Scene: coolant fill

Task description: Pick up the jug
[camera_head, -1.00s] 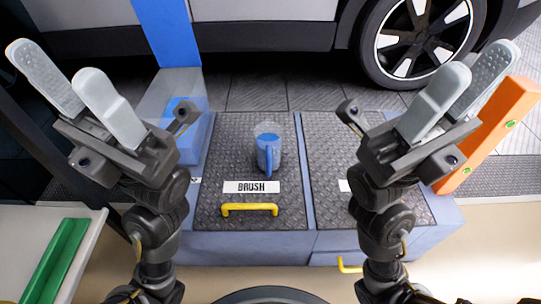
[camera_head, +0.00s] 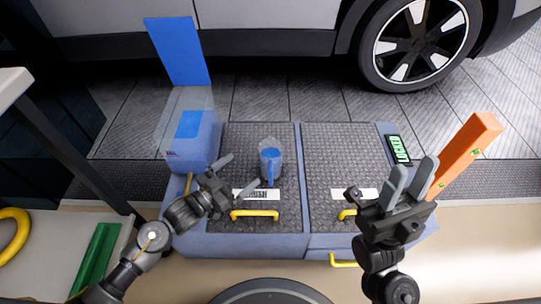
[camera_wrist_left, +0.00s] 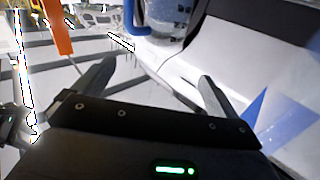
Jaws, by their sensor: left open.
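The jug (camera_head: 271,155) is clear, with blue inside and a blue handle facing my side. It stands upright on the left dark lid of the blue cabinet in the head view. My left gripper (camera_head: 245,171) is open and empty, just left of the jug and pointing toward it. In the left wrist view, the jug (camera_wrist_left: 170,15) shows at the top, cut off by the frame, beyond the spread fingers (camera_wrist_left: 158,75). I see no contact with it. My right gripper (camera_head: 416,163) is open and empty above the right side of the cabinet.
A BRUSH label, partly covered by my left gripper, and a yellow handle (camera_head: 255,213) lie in front of the jug. A translucent container (camera_head: 186,140) with blue inside stands to the left. An orange post (camera_head: 465,155) rises at right. A car stands behind.

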